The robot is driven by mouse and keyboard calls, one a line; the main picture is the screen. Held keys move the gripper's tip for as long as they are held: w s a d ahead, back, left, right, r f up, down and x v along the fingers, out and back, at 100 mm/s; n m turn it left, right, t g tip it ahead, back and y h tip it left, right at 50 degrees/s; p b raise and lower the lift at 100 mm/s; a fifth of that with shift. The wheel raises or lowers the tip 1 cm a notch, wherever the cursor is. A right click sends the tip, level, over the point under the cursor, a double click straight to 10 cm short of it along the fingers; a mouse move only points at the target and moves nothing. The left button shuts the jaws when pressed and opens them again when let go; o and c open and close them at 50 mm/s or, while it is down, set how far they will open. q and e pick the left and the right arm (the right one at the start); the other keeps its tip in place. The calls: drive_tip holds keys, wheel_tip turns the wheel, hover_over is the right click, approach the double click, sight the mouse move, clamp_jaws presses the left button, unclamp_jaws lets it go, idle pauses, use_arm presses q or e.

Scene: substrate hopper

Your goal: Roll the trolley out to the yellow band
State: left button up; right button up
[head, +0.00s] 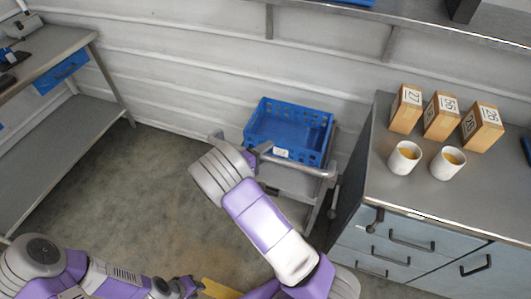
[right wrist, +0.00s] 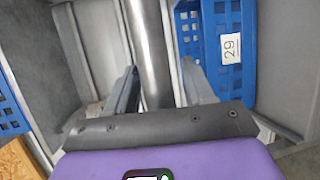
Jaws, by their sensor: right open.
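The trolley (head: 292,182) stands by the back wall, left of the drawer cabinet, with a blue crate on top. Its grey handle bar (head: 305,168) runs along the near side. My right gripper (head: 262,150) is at the left part of this bar, partly hidden by its own wrist. In the right wrist view, the bar (right wrist: 150,45) passes between the open fingers of the gripper (right wrist: 158,88), with a gap on the right finger's side. A piece of the yellow band (head: 218,289) shows on the floor at the bottom edge. My left gripper (head: 187,288) is low beside it, its fingers unclear.
The blue crate (head: 318,145) carries a label reading 29 in the right wrist view. The drawer cabinet (head: 385,245) stands close to the trolley's right, with two white cups and three wooden blocks on top. A steel bench (head: 65,115) is at left. The floor between is clear.

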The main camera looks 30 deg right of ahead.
drive_tip(key=shift+c, duration=0.5)
clamp_jaws()
drive_tip(key=shift+s+a+f, duration=0.1)
drive_tip(key=shift+s+a, duration=0.2)
drive_tip(key=shift+a, duration=0.2)
drive_tip(key=s+a+b, duration=0.2)
drive_tip(key=s+a, duration=1.3)
drive_tip(key=a, duration=0.3)
drive_tip(key=shift+s, duration=0.3)
drive_tip(key=shift+o, duration=0.5)
unclamp_jaws()
